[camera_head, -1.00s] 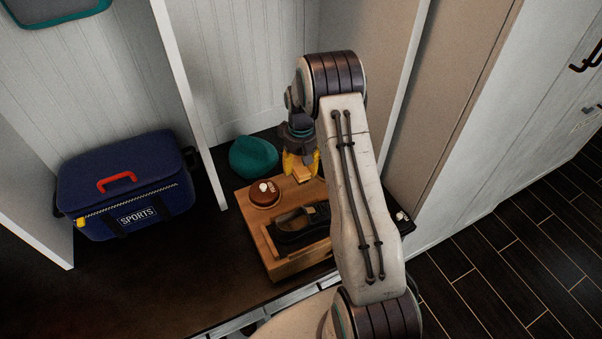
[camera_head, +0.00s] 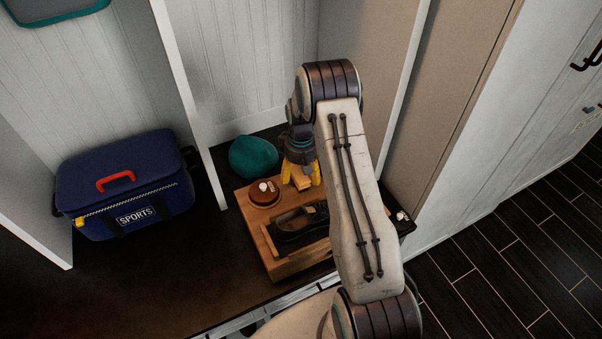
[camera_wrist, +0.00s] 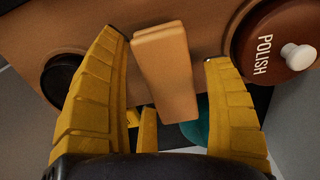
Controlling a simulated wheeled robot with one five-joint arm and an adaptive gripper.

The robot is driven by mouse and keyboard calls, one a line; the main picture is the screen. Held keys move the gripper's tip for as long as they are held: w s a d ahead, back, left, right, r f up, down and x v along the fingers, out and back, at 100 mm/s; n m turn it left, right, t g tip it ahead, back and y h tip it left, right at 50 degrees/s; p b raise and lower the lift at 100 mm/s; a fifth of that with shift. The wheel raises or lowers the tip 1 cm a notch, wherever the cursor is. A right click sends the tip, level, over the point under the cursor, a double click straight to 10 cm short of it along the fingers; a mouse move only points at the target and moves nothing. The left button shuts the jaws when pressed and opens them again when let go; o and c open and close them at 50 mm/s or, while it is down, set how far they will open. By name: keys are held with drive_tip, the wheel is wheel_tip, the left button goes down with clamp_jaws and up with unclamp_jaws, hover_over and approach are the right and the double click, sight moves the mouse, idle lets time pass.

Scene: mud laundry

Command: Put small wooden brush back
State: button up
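The small wooden brush (camera_head: 302,181) is a plain light-wood block at the back of the wooden shoe-care box (camera_head: 285,267). In the wrist view the brush (camera_wrist: 164,72) lies between my gripper's yellow fingers, with a visible gap on each side. My gripper (camera_head: 301,178) points down over the back of the box and is open around the brush. The wrist view also shows my gripper (camera_wrist: 165,50) with its fingertips close to the box. The underside of the brush is hidden, so I cannot tell exactly how it rests.
A round brown polish tin (camera_head: 264,194) and a dark shoe (camera_head: 297,225) are on the box. A teal rounded item (camera_head: 253,157) is behind it. A blue sports bag (camera_head: 126,185) stands left. White partitions (camera_head: 190,105) flank the cubby. Dark bench between bag and box is clear.

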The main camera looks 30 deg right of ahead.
drive_tip(key=shift+r, duration=0.15)
wheel_tip(320, 180, up, 12)
drive_tip(key=p, duration=0.1)
wheel_tip(320, 180, up, 7)
hover_over(301, 171)
drive_tip(key=s+a, duration=0.3)
drive_tip(key=s, duration=0.1)
drive_tip(key=s+a+r+t, duration=0.1)
drive_tip(key=s+a+r, duration=0.1)
drive_tip(key=s, duration=0.6)
drive_tip(key=s+a+r+t, duration=0.1)
drive_tip(key=s+a+r, duration=0.2)
drive_tip(key=s, duration=0.5)
drive_tip(key=s+a+r, duration=0.3)
drive_tip(key=s, duration=0.6)
drive_tip(key=shift+a+r+t, duration=0.1)
drive_tip(key=shift+a+t, duration=0.25)
drive_tip(key=shift+t, duration=0.05)
drive_tip(key=shift+t, duration=0.3)
wheel_tip(301, 171, up, 12)
drive_tip(key=p, duration=1.1)
drive_tip(key=shift+f, duration=0.2)
